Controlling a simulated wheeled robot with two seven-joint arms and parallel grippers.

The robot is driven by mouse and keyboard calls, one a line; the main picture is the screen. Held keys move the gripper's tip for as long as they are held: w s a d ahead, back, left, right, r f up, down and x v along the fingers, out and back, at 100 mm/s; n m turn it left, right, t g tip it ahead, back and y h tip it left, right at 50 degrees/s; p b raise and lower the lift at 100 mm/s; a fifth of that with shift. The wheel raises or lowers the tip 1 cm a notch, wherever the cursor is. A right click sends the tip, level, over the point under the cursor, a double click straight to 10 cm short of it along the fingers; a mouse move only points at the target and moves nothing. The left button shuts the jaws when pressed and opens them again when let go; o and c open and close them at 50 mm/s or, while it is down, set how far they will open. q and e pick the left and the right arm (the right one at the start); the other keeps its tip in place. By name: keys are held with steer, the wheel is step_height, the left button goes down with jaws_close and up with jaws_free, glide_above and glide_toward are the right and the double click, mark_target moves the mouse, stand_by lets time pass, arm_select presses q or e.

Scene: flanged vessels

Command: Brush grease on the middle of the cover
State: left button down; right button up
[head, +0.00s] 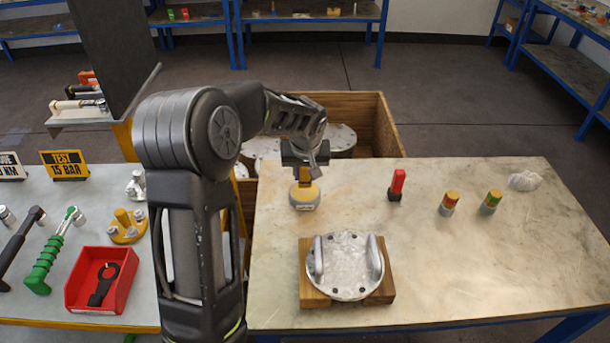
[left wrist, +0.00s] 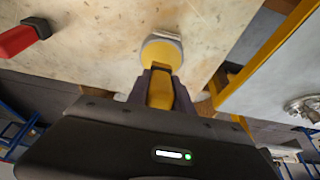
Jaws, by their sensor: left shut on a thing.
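The round metal cover (head: 350,270) lies flat on a wooden block (head: 314,298) near the front of the right table. It has two upright grey handles and bolt holes around its rim. Its middle looks pale and glossy; I cannot tell whether grease is on it. My right gripper is in neither view.
A wooden crate (head: 385,125) holding metal covers is behind. The left table carries a red bin (head: 128,288) and wrenches. The table's right front is clear.

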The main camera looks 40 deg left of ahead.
arm_select(q)
steer(key=shift+r+p, duration=1)
steer(key=shift+r, duration=1.2)
steer(key=shift+d+f+m, duration=0.15)
steer(key=shift+f+m, duration=0.1)
steer(key=shift+m, duration=0.05)
steer(key=s+d+m+h, duration=0.2)
steer(key=d+m, duration=0.4)
steer(key=d, duration=1.5)
steer(key=shift+s+d+f+m+t, duration=0.15)
steer(key=shift+d+m+t, duration=0.2)
steer(key=shift+m+t, duration=0.05)
